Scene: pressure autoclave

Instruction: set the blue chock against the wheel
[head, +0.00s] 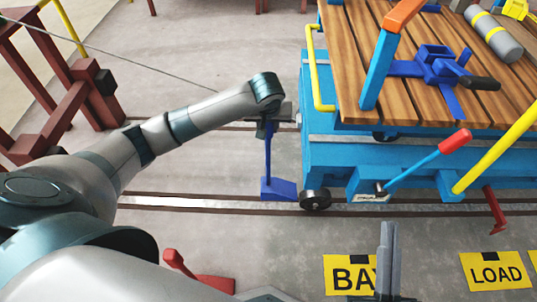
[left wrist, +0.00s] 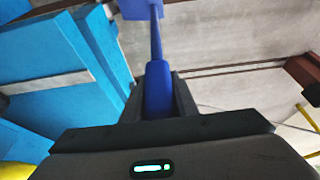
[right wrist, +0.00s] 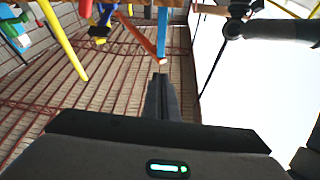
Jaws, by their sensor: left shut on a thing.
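The blue chock (head: 279,189) hangs at the lower end of its upright blue handle, just left of the cart's dark wheel (head: 315,200). A narrow gap shows between chock and wheel; I cannot tell whether the chock touches the rail. My left gripper (head: 268,128) is shut on the top of the handle. In the left wrist view the handle (left wrist: 157,90) sits between the fingers, with the chock block (left wrist: 138,9) beyond. My right gripper (head: 388,250) points up, fingers together and empty, in front of the cart; it also shows in the right wrist view (right wrist: 162,95).
The blue cart (head: 330,155) with a plank deck stands on rails (head: 230,202) at the right. A red-gripped lever (head: 425,160) and yellow bars stick out from it. Yellow signs (head: 345,275) and a red part (head: 200,280) lie in front. A dark red frame stands at left.

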